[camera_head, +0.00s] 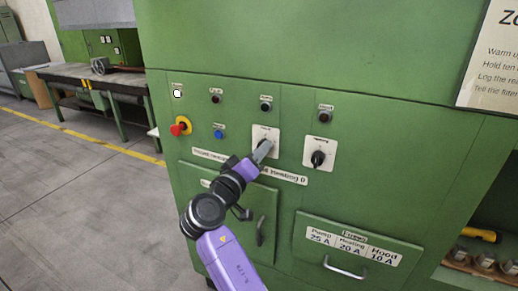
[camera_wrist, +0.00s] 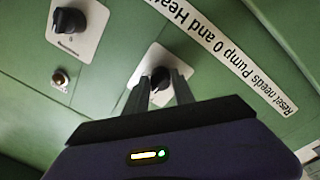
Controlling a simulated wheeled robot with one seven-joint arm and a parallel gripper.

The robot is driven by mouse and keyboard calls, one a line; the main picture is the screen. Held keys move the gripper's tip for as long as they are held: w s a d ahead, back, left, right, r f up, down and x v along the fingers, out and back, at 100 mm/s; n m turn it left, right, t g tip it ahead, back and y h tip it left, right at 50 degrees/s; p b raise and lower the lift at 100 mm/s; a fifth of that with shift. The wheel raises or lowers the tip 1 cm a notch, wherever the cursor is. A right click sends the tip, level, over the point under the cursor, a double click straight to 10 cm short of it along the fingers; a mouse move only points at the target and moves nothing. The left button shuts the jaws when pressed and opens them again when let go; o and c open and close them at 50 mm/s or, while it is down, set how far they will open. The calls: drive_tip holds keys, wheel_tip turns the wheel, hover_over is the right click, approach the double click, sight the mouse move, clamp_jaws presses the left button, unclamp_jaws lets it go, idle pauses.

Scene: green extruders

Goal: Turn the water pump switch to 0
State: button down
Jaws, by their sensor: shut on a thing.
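Two black rotary switches on white plates sit on the green cabinet front. My gripper (camera_head: 262,153) is at the left switch plate (camera_head: 269,132) in the head view and mostly covers its knob. In the wrist view my gripper (camera_wrist: 160,78) is shut on the black knob (camera_wrist: 160,84), with one finger on each side. The small labels are too blurred to tell which switch is named the water pump, and the gripped knob's pointing direction is hidden.
The other switch (camera_head: 317,159) is close by on the right. A red emergency knob (camera_head: 178,128) and blue button (camera_head: 219,134) are to the left. A strip label about resetting with Pump 0 (camera_wrist: 225,45) runs beside the gripped switch. A door handle (camera_head: 260,231) protrudes below.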

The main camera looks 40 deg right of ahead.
drive_tip(key=shift+a+r+n+p, duration=0.1)
drive_tip(key=shift+n+p, duration=0.3)
drive_tip(key=shift+n, duration=0.5)
drive_tip(key=shift+w, duration=0.1)
drive_tip(key=c, duration=1.1)
unclamp_jaws()
drive_tip(key=shift+b+v, duration=0.9)
drive_tip(key=shift+v, duration=3)
